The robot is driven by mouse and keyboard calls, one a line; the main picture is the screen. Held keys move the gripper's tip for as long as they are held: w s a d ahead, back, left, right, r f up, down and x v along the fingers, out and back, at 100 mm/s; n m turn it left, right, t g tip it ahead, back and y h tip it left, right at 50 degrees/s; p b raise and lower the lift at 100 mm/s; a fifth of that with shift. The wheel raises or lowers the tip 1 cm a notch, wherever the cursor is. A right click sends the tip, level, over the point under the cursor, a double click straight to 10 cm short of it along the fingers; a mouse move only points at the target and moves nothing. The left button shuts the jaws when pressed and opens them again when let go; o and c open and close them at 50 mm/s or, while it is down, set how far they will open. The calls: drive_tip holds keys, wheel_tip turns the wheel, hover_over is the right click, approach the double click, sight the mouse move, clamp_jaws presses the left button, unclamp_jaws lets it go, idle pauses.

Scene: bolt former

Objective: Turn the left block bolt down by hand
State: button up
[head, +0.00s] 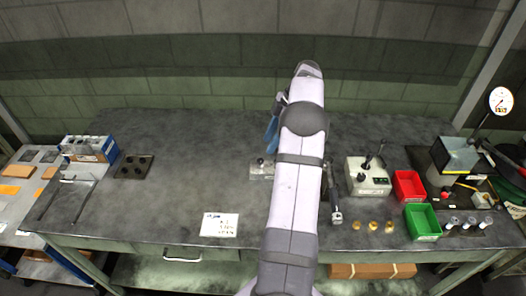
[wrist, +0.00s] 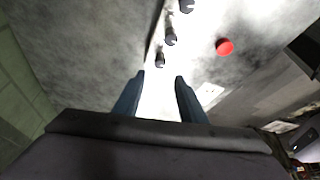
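A pale grey block (head: 258,172) lies on the table left of my arm, with a dark upright bolt (head: 260,161) on its left part. The rest of the block is hidden behind my arm. My gripper (head: 271,135) hangs above and slightly beyond it, its blue fingers partly hidden. In the wrist view my gripper's two fingers (wrist: 160,80) are apart with nothing between them. Several dark posts, perhaps bolts (wrist: 171,38), stand in a row beyond the fingertips, apart from them. I cannot tell which is the left one.
A wrench-like tool (head: 336,214) lies right of my arm. A machine block with a lever (head: 369,178), a red bin (head: 409,186) and a green bin (head: 421,222) stand further right. A white card (head: 219,225) lies at front. The table's left middle is clear. A red round thing (wrist: 225,46) shows in the wrist view.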

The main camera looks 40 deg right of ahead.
sight(260, 161)
drive_tip(key=shift+p+x, duration=1.5)
drive_tip(key=shift+x, duration=2.2)
clamp_jaws()
